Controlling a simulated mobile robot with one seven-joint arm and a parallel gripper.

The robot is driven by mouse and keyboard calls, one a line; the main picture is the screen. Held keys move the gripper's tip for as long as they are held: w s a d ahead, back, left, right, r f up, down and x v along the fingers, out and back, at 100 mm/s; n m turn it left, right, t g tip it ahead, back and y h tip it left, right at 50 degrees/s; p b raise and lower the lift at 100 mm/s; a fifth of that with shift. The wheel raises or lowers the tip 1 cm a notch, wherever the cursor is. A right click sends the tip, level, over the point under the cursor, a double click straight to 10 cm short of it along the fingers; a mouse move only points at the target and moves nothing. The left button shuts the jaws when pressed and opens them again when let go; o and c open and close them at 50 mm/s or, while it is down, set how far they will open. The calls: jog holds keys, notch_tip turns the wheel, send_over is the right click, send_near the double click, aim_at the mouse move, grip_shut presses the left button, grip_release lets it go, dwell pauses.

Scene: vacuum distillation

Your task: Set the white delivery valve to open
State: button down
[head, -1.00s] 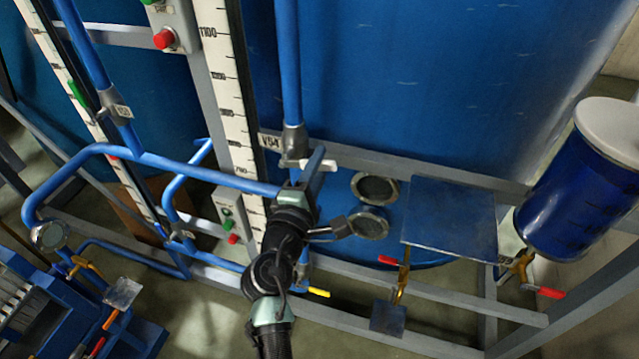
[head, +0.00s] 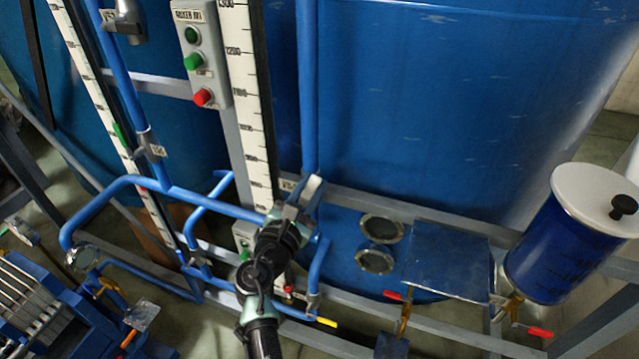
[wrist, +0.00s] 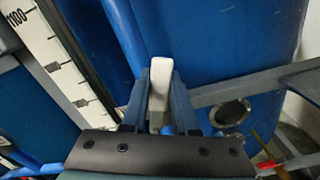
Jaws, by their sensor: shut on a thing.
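The white delivery valve's handle (wrist: 160,75) stands between the two fingers of my gripper (wrist: 160,100) in the wrist view. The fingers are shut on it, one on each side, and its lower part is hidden. In the head view my gripper (head: 311,188) is at the foot of the vertical blue pipe (head: 308,90), where the valve sits. A small pale part of the handle (head: 314,186) shows there. The valve body is mostly hidden behind my wrist and fingers, so I cannot tell the handle's exact angle to the pipe.
A large blue tank (head: 450,110) stands behind the pipe. A white scale (head: 246,100) and a button box (head: 201,55) are to the left. A blue plate (head: 447,260), a red-handled valve (head: 393,295) and a white-lidded blue vessel (head: 560,240) are to the right.

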jog(key=n, duration=0.1)
jog(key=a+n+p, duration=0.1)
jog(key=shift+w+a+r+n, duration=0.25)
jog(key=shift+a+r+n, duration=0.1)
jog(key=shift+n, duration=0.05)
jog(key=shift+w+a+f+n+p, duration=0.1)
jog(key=shift+a+n+p, duration=0.3)
jog(key=shift+n, duration=0.2)
jog(key=c, duration=0.7)
grip_release()
jog(key=b+v, duration=0.2)
jog(key=v, duration=1.1)
